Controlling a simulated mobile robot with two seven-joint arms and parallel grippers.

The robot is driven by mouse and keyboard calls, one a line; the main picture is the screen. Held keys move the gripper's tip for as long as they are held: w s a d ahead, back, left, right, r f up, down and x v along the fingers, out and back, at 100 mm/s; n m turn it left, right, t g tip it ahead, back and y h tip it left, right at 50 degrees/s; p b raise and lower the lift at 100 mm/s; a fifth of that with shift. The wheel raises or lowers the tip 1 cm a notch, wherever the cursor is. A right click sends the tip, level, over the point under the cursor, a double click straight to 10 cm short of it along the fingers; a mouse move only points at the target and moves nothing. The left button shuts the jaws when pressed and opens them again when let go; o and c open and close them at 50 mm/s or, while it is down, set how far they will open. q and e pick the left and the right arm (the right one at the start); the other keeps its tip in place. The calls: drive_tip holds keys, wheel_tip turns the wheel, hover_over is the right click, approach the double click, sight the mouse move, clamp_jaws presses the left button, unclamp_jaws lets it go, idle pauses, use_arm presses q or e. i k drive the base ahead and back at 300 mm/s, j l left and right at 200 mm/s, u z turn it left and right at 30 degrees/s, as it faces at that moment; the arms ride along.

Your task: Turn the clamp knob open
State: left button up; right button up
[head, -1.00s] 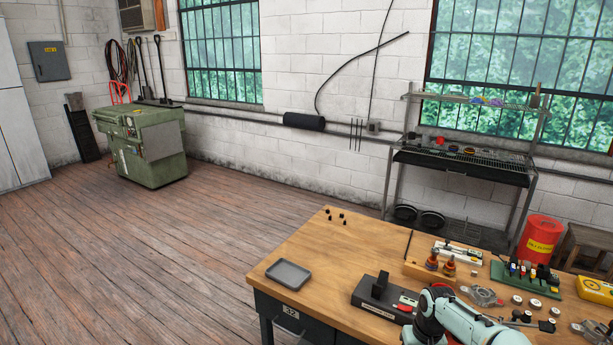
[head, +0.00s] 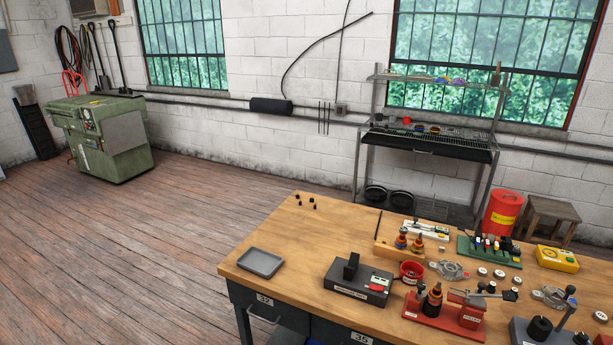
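A red fixture (head: 445,318) stands near the front of the wooden bench, at the lower right of the head view. A dark upright part with an orange band (head: 433,298) stands on its left side. A metal arm (head: 475,299) lies across its right side. A small black knob (head: 510,295) shows at the right end of this area; I cannot tell for sure that it is the clamp knob or how far it is turned. Neither of my grippers is in view.
The wooden bench (head: 305,235) carries a grey tray (head: 260,263), a black device with a red switch (head: 357,282), a red bowl (head: 411,271), a green rack (head: 490,254) and a yellow meter (head: 556,259). A dark press-like tool (head: 545,333) is at the lower right. The bench's left part is mostly clear.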

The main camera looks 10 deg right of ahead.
sight(420, 295)
drive_tip(key=z, duration=1.35)
drive_tip(key=l+u, duration=0.2)
drive_tip(key=i+j, duration=0.05)
